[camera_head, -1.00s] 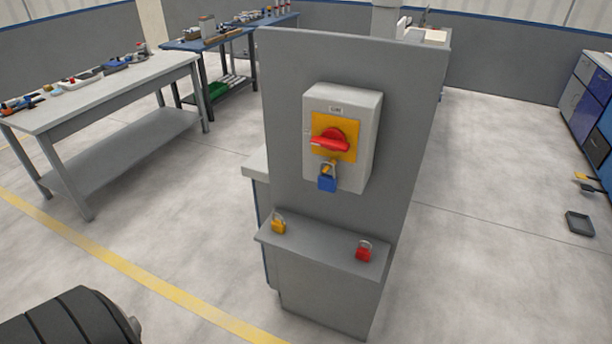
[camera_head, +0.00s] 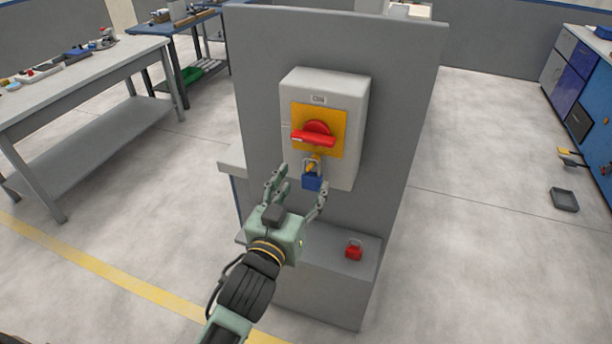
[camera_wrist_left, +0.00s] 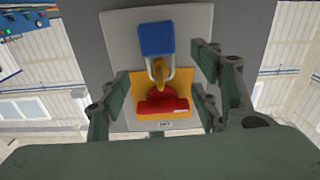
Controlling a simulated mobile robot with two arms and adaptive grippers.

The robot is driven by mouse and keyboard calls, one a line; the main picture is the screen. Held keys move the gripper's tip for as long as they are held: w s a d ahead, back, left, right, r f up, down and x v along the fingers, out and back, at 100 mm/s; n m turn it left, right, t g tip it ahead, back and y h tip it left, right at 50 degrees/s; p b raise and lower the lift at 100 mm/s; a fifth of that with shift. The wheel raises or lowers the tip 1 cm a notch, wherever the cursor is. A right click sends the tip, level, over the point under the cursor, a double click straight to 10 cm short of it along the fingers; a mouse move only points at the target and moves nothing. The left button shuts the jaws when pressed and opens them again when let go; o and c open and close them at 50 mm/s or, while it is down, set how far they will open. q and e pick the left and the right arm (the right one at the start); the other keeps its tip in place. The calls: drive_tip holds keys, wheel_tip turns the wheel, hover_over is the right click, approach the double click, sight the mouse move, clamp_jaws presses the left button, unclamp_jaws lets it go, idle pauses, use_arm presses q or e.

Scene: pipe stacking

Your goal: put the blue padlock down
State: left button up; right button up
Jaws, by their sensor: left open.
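The blue padlock (camera_head: 312,181) hangs by its shackle below the red rotary handle (camera_head: 313,139) on the yellow plate of a grey switch box. My left gripper (camera_head: 297,185) is open, in front of the lower part of the box, with its fingers spread to either side near the padlock. In the left wrist view, the blue padlock (camera_wrist_left: 157,38) appears upside down in the picture, its shackle through a yellow tab (camera_wrist_left: 158,72). The fingers do not visibly touch it. My right gripper is not in view.
A grey ledge (camera_head: 335,268) projects from the panel below the box and holds a red padlock (camera_head: 354,249). The ledge's left part is behind my arm. A grey workbench (camera_head: 95,75) stands at left; open floor lies right.

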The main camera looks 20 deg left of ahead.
sight(312, 174)
use_arm(q)
drive_tip(key=w+p, duration=0.2)
drive_tip(key=w, duration=0.3)
drive_tip(key=shift+w, duration=0.35)
drive_tip(key=shift+w+f, duration=0.2)
drive_tip(key=shift+w, duration=0.2)
drive_tip(key=shift+d, duration=0.1)
drive_tip(key=c, duration=1.4)
